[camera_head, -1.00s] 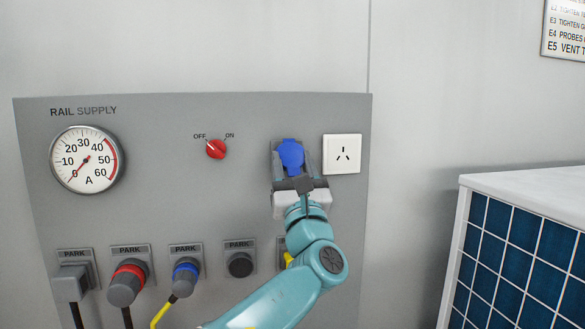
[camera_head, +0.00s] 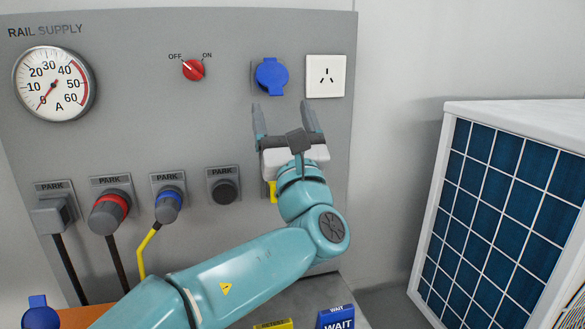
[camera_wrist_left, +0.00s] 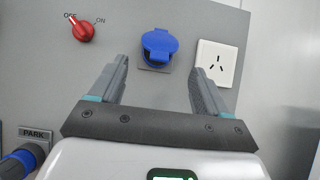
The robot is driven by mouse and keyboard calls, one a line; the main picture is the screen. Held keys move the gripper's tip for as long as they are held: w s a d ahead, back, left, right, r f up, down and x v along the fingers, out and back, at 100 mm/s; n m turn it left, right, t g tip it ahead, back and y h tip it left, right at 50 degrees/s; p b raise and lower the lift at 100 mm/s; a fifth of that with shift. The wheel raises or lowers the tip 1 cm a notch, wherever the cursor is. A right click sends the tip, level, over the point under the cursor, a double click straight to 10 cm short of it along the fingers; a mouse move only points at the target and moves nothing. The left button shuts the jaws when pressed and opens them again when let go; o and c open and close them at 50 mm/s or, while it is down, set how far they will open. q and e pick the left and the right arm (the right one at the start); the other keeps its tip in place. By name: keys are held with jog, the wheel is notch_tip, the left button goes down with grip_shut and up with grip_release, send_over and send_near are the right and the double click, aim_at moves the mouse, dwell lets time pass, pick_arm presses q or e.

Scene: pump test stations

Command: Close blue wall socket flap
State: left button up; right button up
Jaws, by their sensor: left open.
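The blue wall socket (camera_head: 271,75) is on the grey panel, left of the white socket plate. Its round blue flap lies over the socket face in the head view, with a small tab at the lower edge. The flap also shows in the left wrist view (camera_wrist_left: 160,42), beyond the jaws and between them. A dark gap shows under its lower part there; I cannot tell whether it sits fully flush. My left gripper (camera_head: 287,106) is open and empty, below the blue socket and apart from it. My right gripper is out of view.
A white socket (camera_head: 325,76) is right of the blue one and a red OFF/ON knob (camera_head: 193,70) is left. Parked plugs, including a blue-ringed one (camera_head: 168,206), line the panel below. A blue-tiled cabinet (camera_head: 500,210) stands at the right.

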pick_arm(q)
jog(key=b+v, duration=0.1)
jog(key=v, duration=0.7)
jog(key=shift+s+b, duration=0.2)
jog(key=shift+b, duration=0.15)
jog(key=shift+f, duration=0.15)
